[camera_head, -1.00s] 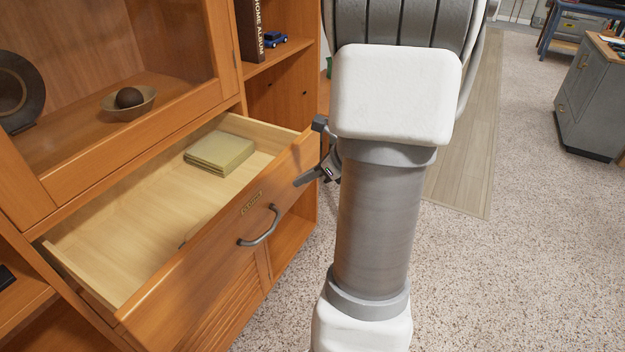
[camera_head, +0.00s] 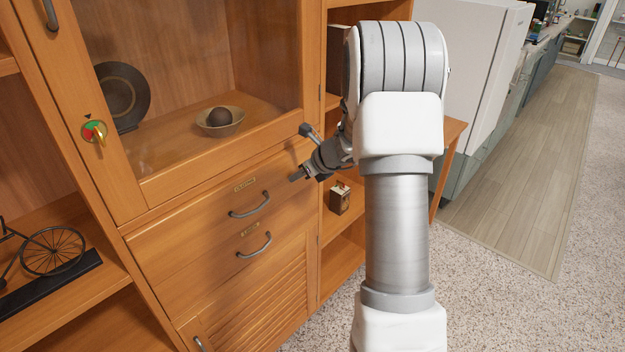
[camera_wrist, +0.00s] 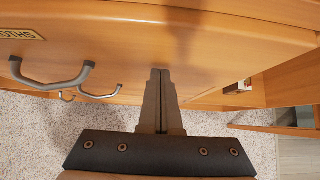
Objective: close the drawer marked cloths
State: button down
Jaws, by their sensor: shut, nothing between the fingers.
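The cloths drawer (camera_head: 215,213) is the upper of two drawers under the glass-fronted cabinet. Its front looks flush with the cabinet, and its inside is hidden. Its grey handle (camera_head: 250,206) and small label (camera_head: 245,184) show in the head view. My gripper (camera_head: 294,178) is shut and empty at the right part of the drawer front, right of the handle. In the wrist view its closed fingertips (camera_wrist: 160,72) are at or very near the wood; contact cannot be told.
A second drawer (camera_head: 210,268) with its own handle lies below, also flush. A bowl with a dark ball (camera_head: 220,120) sits behind the glass. Open shelves flank the drawers, with a small box (camera_head: 340,197) on the right. Clear carpet (camera_head: 490,290) lies at right.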

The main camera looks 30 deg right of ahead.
jog(key=shift+w+a, duration=0.2)
jog(key=shift+w, duration=0.4)
jog(key=shift+w+a+r, duration=0.1)
jog(key=shift+w+r, duration=0.1)
